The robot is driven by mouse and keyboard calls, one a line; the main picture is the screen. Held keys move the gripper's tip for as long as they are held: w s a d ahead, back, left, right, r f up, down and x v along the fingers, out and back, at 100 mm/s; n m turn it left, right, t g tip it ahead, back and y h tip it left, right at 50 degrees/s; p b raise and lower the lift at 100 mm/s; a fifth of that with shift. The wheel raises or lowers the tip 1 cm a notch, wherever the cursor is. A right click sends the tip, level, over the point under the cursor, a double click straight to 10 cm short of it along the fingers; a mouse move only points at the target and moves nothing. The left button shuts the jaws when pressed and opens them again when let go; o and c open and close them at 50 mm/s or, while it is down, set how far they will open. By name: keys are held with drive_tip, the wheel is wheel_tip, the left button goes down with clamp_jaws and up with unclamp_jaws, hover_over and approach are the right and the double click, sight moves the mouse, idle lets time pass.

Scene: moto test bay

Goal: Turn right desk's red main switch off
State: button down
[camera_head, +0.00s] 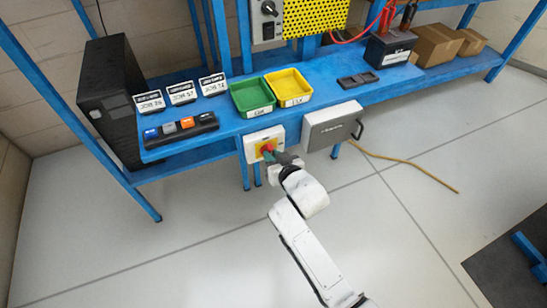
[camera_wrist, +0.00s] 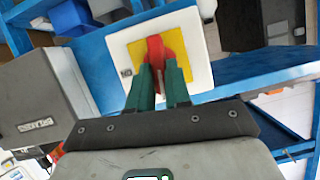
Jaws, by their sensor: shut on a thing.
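The red main switch (camera_wrist: 154,47) sits on a yellow plate on a white box (camera_wrist: 196,36) fixed at the front of the blue desk. In the head view, the switch (camera_head: 268,148) shows beside the tip of my arm, partly covered by it. My gripper (camera_wrist: 158,72) is shut on the red switch handle, with one green finger on each side of it. In the wrist view a label, seen upside down, stands on the left of the plate; the lower part of the switch is hidden by the fingers.
The blue desk (camera_head: 235,127) holds a green bin (camera_head: 252,113), a yellow bin (camera_head: 304,99), label stands and a battery (camera_head: 389,48). A grey case (camera_head: 333,127) hangs right of the switch box.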

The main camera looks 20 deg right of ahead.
drive_tip(key=shift+a+n+h+b, duration=0.1)
drive_tip(key=shift+n+h+b, duration=0.3)
drive_tip(key=shift+n+b, duration=0.2)
drive_tip(key=c, duration=1.1)
unclamp_jaws()
drive_tip(key=shift+o, duration=0.2)
drive_tip(key=p+v, duration=0.1)
drive_tip(key=v, duration=0.9)
drive_tip(key=shift+s+r+p, duration=0.2)
drive_tip(key=shift+s+p, duration=0.1)
drive_tip(key=shift+s, duration=0.05)
